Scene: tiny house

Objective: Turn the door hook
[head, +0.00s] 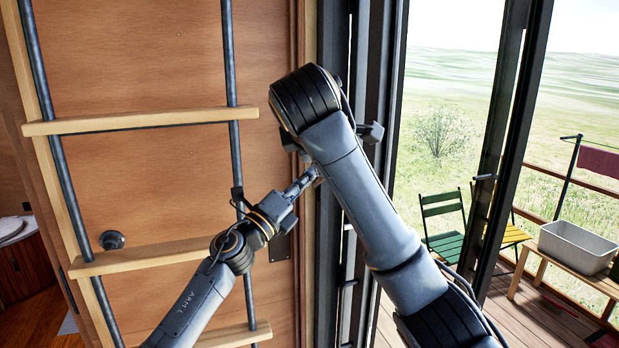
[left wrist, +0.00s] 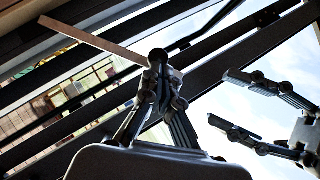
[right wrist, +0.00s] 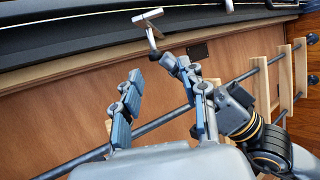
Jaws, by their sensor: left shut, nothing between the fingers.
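A pale metal hook-like handle (right wrist: 149,17) stands out from the dark door frame at the top of the right wrist view. I take the long flat bar (left wrist: 100,40) in the left wrist view to be the same piece. My left gripper (head: 313,174) is shut and empty. Its fingertips (right wrist: 162,57) are close to the handle's stem; I cannot tell whether they touch. My right gripper (right wrist: 163,75) is open and empty, and its spread fingers also show in the left wrist view (left wrist: 220,98). In the head view my right arm hides the handle and the right gripper's fingers.
A wooden ladder (head: 160,121) with dark metal rails stands before the wooden panel (head: 170,65) on the left. The dark glazed door frame (head: 388,60) runs behind my right arm. Outside are a green chair (head: 443,220) and a grey tub (head: 578,247) on a bench.

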